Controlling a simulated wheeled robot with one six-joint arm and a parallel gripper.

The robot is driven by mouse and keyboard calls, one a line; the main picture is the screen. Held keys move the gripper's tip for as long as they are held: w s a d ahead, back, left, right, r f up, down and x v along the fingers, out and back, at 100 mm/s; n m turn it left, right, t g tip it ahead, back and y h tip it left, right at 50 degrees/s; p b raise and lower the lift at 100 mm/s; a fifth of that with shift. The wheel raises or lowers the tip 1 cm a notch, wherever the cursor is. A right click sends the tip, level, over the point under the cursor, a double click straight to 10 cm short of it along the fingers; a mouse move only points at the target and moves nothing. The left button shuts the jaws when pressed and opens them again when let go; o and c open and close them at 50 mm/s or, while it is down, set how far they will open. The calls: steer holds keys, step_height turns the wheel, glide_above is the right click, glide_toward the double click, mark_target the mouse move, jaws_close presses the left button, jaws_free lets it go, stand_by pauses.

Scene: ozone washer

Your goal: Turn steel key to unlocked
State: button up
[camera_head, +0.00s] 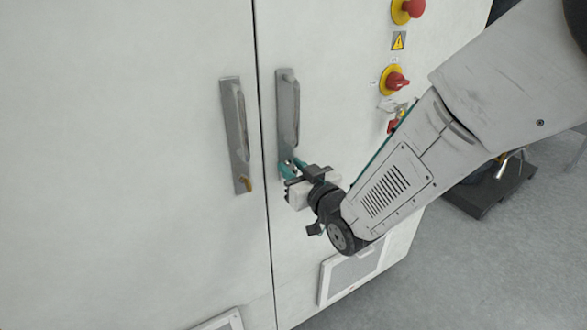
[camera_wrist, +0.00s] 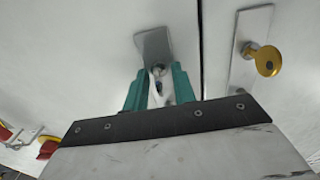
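The steel key (camera_wrist: 158,72) sits in the lock at the end of a handle plate (camera_wrist: 153,44) in the wrist view. My gripper (camera_wrist: 160,76) has one teal finger on each side of the key, with gaps showing between fingers and key, so it looks open around it. In the head view, my gripper (camera_head: 291,167) is at the lower end of the right handle plate (camera_head: 285,90). The steel key is hidden there by my fingers. Its exact turn angle is hard to tell.
The left handle plate (camera_head: 229,120) carries a brass key (camera_head: 246,184), which also shows in the wrist view (camera_wrist: 268,61). A red rotary switch (camera_head: 396,81) and red button (camera_head: 413,8) are on the cabinet front near my arm. A vent panel (camera_head: 340,276) is below.

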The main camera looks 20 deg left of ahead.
jaws_close()
steer(key=shift+m, duration=0.4)
steer(key=m, duration=0.6)
steer(key=shift+w, duration=0.1)
steer(key=m, duration=0.5)
steer(key=shift+d+m, duration=0.1)
steer(key=shift+m, duration=0.3)
steer(key=m, duration=0.5)
steer(key=shift+f, duration=0.15)
steer(key=shift+m, duration=0.4)
